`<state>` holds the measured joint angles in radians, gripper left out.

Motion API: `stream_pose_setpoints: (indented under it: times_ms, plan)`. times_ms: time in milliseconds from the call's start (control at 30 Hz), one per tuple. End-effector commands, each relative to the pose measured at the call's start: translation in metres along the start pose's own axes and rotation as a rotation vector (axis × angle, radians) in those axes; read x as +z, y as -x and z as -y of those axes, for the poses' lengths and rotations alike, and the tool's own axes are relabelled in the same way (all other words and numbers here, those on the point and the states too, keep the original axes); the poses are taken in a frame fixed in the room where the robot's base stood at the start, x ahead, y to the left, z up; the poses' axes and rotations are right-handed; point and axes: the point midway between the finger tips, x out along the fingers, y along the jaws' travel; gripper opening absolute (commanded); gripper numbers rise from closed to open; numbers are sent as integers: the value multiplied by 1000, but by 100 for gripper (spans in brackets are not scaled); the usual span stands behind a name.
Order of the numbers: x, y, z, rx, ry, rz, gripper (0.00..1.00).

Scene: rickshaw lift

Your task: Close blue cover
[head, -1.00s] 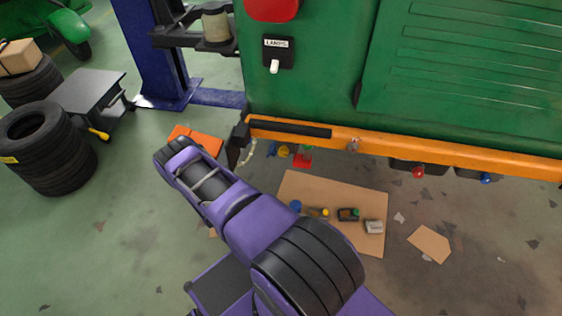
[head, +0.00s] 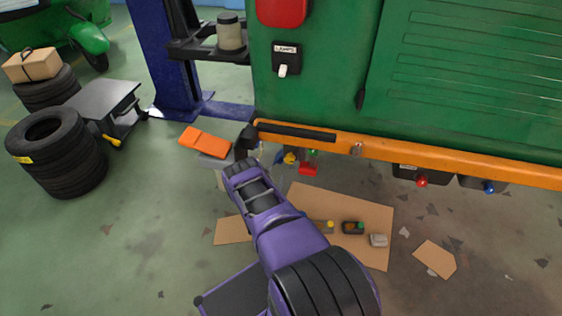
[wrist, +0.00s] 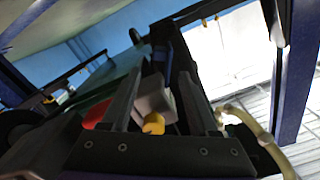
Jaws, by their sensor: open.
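In the head view a small blue knob (head: 489,188) shows on a dark fitting under the right part of the orange bumper (head: 430,167). Whether this is the blue cover, and whether it stands open, I cannot tell. My purple arm reaches toward the bumper's left end; my fingers are not clear there. In the wrist view my gripper (wrist: 163,82) is open, with dark fingers on both sides. A pale grey block (wrist: 152,100) with a yellow knob (wrist: 153,124) appears between the fingers; contact is unclear.
A red knob (head: 421,182) sits left of the blue one. Cardboard (head: 310,200) with small parts lies on the floor below. A blue lift post (head: 165,55), tyres (head: 60,155) and a grey cart (head: 95,100) stand left. Floor at front left is mostly clear.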

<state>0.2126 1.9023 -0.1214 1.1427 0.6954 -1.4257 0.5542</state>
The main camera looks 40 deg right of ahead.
Motion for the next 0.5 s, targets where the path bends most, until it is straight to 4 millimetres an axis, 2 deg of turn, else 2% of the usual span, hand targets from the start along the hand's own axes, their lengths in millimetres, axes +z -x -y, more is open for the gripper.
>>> stream_pose_setpoints:
  times_ms: [33, 200, 400, 500]
  plan:
    - [1, -12, -1, -1, -2, -3, 61]
    - [2, -48, -2, 0, -2, -4, 61]
    - [2, -80, -2, 0, -1, -2, 61]
    - [1, -89, -1, 0, -1, 0, 61]
